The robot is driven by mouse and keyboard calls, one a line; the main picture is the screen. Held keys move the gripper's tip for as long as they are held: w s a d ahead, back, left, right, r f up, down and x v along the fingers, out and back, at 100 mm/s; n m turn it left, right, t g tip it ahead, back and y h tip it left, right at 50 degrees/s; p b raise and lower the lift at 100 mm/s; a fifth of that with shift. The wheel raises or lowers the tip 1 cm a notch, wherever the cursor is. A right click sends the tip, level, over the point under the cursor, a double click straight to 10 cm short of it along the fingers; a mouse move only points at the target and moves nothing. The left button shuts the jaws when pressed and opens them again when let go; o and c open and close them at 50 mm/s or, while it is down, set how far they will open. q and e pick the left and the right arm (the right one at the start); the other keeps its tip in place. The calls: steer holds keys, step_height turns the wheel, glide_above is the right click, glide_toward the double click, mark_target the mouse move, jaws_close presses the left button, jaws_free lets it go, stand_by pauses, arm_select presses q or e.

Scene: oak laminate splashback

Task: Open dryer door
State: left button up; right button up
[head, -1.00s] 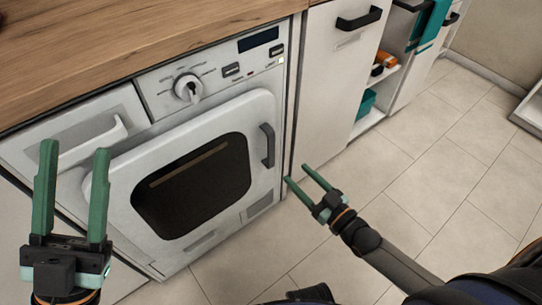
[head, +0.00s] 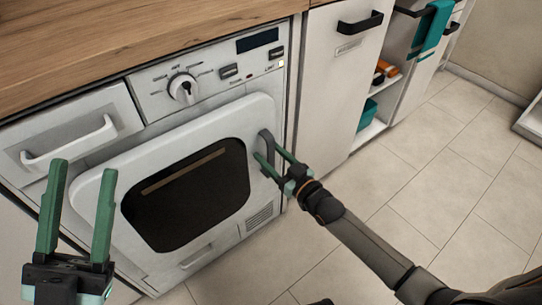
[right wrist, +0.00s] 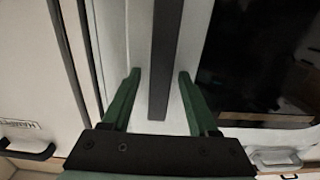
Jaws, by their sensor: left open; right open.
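The white dryer stands under the wooden counter, with its door (head: 100,205) shut and a dark window (head: 190,195) in it. The door's dark vertical handle (head: 266,145) is at the door's right side. My right gripper (head: 268,160) is open at the handle. In the right wrist view the handle (right wrist: 165,60) runs between the two open green fingers (right wrist: 157,92), with a gap on each side. My left gripper (head: 82,175) is open and empty, in front of the dryer's left side.
The wooden counter (head: 130,40) lies above the dryer. A white cabinet (head: 335,90) with a black handle (head: 360,22) stands to the right. Beyond it are open shelves and a teal towel (head: 432,28). The tiled floor (head: 430,180) is clear.

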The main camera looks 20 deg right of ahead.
steer(key=shift+c, duration=0.2)
jaws_close()
stand_by(1.1)
